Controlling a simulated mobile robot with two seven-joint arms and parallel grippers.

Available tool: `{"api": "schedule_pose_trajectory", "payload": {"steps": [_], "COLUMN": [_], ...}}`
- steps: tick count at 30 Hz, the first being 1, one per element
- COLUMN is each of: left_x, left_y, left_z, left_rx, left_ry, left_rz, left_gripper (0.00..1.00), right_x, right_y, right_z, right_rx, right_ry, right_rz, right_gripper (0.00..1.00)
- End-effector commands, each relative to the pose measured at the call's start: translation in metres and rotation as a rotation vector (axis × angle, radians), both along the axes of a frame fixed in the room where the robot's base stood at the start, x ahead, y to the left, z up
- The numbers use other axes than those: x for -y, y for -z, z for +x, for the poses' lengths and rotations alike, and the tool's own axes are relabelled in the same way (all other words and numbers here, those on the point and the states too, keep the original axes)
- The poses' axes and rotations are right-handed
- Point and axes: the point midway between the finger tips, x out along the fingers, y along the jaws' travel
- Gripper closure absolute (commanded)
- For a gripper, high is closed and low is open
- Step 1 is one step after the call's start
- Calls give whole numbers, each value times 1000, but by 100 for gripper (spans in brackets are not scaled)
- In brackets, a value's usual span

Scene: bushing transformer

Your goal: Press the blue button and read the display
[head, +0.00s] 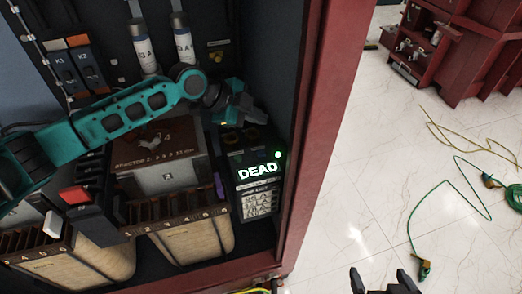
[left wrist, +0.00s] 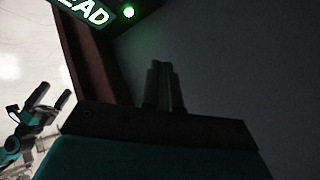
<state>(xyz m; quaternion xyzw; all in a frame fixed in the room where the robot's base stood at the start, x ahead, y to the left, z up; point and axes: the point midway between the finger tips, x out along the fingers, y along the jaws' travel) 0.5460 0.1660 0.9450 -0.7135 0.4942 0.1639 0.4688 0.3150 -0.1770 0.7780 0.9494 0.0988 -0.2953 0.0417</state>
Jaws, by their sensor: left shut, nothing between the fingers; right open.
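The display (head: 258,171) is lit on a dark box inside the red cabinet and reads "DEAD" in white-green letters, with a green light (head: 277,154) at its upper right. Part of the display, "EAD", also shows at the top of the left wrist view (left wrist: 92,10). My left gripper (left wrist: 164,85) is shut and empty. In the head view the teal left arm reaches across the cabinet, and its hand is above the display box. I cannot make out a blue button in either view. My right gripper (head: 386,280) is open and empty at the bottom edge, outside the cabinet.
The cabinet's red post (head: 313,130) stands right of the display. A brown "REACTOR" box (head: 158,150) and a red switch (head: 74,195) lie left of it. White bushings (head: 145,52) stand behind the arm.

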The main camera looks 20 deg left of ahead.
Motion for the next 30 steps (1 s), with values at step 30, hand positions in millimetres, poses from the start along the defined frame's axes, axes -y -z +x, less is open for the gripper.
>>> {"api": "schedule_pose_trajectory", "payload": {"steps": [30], "left_x": [0], "left_y": [89], "left_z": [0], "left_rx": [2], "left_ry": [-1], "left_rz": [-1], "left_gripper": [100], "right_x": [0], "right_y": [57], "right_z": [-1], "right_rx": [-2], "right_ry": [0], "right_rz": [0], "right_gripper": [0]}}
